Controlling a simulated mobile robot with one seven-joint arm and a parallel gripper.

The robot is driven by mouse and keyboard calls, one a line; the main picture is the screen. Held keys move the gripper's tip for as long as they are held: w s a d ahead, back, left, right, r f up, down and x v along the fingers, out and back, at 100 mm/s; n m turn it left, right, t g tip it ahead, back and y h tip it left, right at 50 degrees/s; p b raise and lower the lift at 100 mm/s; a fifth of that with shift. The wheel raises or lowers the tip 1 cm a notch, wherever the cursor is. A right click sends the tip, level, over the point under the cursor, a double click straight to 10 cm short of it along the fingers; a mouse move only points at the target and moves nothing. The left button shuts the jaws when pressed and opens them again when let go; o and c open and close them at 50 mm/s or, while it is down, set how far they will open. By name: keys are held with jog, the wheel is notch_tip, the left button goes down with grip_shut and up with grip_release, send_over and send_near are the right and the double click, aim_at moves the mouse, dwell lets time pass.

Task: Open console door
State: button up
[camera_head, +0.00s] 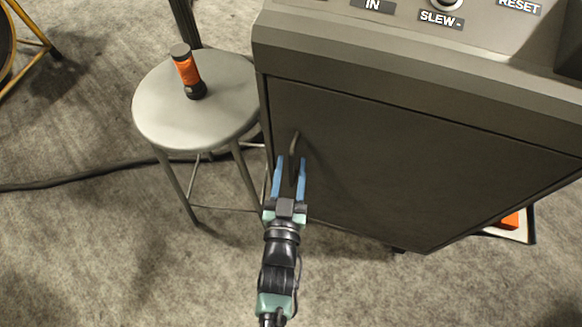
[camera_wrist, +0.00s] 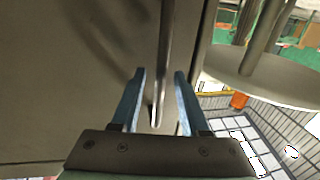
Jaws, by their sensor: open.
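The console door (camera_head: 390,160) is a dark grey panel on the front of the console, and it looks shut. Its handle (camera_head: 294,146) is a thin metal bar near the door's left edge. My gripper (camera_head: 291,160) is at the handle, with its two blue fingers open. In the wrist view the handle (camera_wrist: 165,60) runs down between the fingers of my gripper (camera_wrist: 158,85), with a gap to each finger. The door surface (camera_wrist: 60,70) fills the left of that view. I cannot tell how deep the handle sits between the fingers.
A round grey stool (camera_head: 150,115) stands left of the console, with an orange and black cylinder (camera_head: 188,72) on it. A dark cable (camera_head: 70,182) lies on the carpet. The console top (camera_head: 400,18) overhangs the door. Carpet in front is clear.

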grip_shut()
dwell(1.4)
